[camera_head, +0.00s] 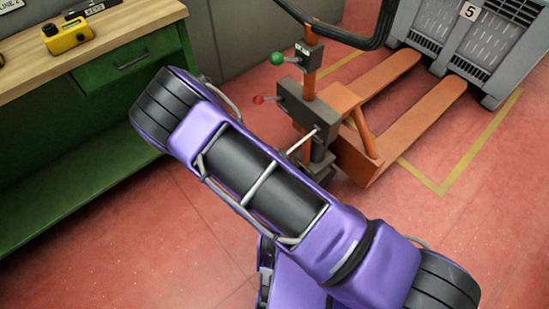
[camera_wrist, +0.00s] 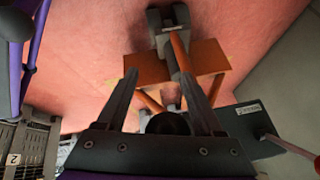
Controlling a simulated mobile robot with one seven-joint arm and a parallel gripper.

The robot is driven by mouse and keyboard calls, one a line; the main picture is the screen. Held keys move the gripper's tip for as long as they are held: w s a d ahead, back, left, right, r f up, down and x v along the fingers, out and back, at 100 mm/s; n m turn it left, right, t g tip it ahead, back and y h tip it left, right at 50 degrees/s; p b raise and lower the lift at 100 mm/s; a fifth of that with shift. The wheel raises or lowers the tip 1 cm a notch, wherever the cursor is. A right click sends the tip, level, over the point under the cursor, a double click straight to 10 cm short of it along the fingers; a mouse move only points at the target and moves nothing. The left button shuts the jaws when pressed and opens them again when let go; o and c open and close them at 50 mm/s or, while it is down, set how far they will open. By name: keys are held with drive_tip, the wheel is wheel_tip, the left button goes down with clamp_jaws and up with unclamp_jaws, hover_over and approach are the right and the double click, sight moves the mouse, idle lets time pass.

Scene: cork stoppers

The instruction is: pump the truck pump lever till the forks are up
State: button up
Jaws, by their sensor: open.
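The orange pallet truck stands at the upper middle of the head view. Its two forks (camera_head: 420,108) lie low, close to the floor. Its upright mast (camera_head: 309,82) carries a green-knobbed lever (camera_head: 277,58) on an upper box and a red-knobbed lever (camera_head: 258,99) on a larger grey box (camera_head: 306,108). I cannot read which is the pump lever. In the wrist view, my gripper (camera_wrist: 160,74) is open, its fingers apart with part of the truck (camera_wrist: 205,57) beyond them. A dark round end shows between the finger bases. My gripper is hidden behind my purple arm in the head view.
A grey crate (camera_head: 462,45) marked 5 stands at the far end of the forks. A green workbench (camera_head: 135,65) with a yellow tool (camera_head: 68,36) is at left. A black handle bar (camera_head: 345,38) curves over the truck. Red floor is clear at lower right.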

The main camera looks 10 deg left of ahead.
drive_tip(key=p+v, duration=0.5)
drive_tip(key=v, duration=1)
drive_tip(key=shift+r, duration=0.1)
